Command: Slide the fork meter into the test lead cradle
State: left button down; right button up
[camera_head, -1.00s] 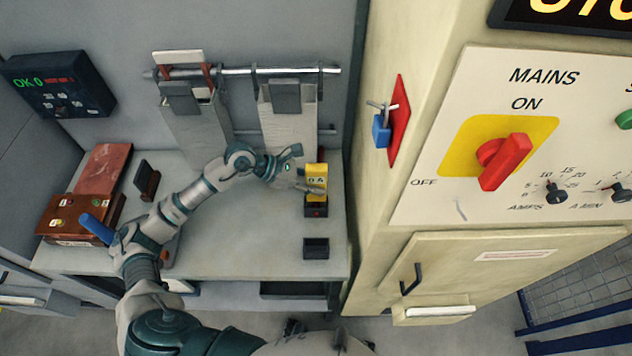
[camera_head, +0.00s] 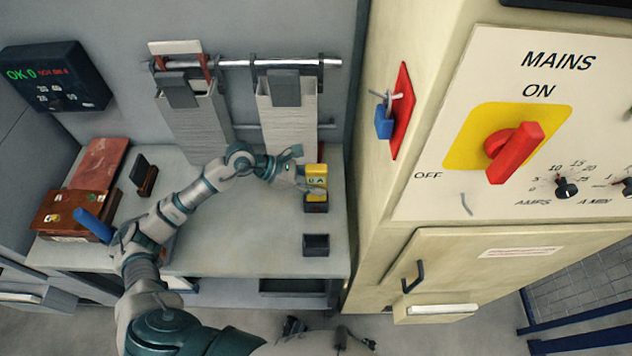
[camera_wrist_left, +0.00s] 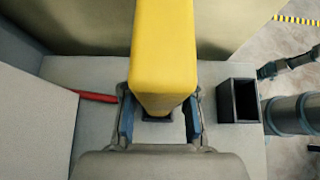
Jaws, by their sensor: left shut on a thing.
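The yellow fork meter (camera_head: 316,174) is held in my left gripper (camera_head: 296,179), over the bench's right part. In the left wrist view the meter (camera_wrist_left: 163,50) fills the space between the two blue-grey fingers of the left gripper (camera_wrist_left: 160,125), which is shut on it. A small dark cradle (camera_head: 316,208) with a red mark on its front stands directly under the meter in the head view. In the left wrist view a dark edge (camera_wrist_left: 157,119) shows just below the meter's end. Whether the meter's end is inside the cradle is hidden.
A second, empty dark open box (camera_head: 316,245) stands nearer the bench front; it also shows in the left wrist view (camera_wrist_left: 240,100). Grey holders (camera_head: 287,110) hang from a rail behind. The cream cabinet (camera_head: 385,230) bounds the right. Bare bench (camera_head: 235,235) lies left of the box.

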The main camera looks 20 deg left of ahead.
pick_arm(q)
jog(key=c, duration=0.8)
grip_release()
jog(key=v, duration=1.2)
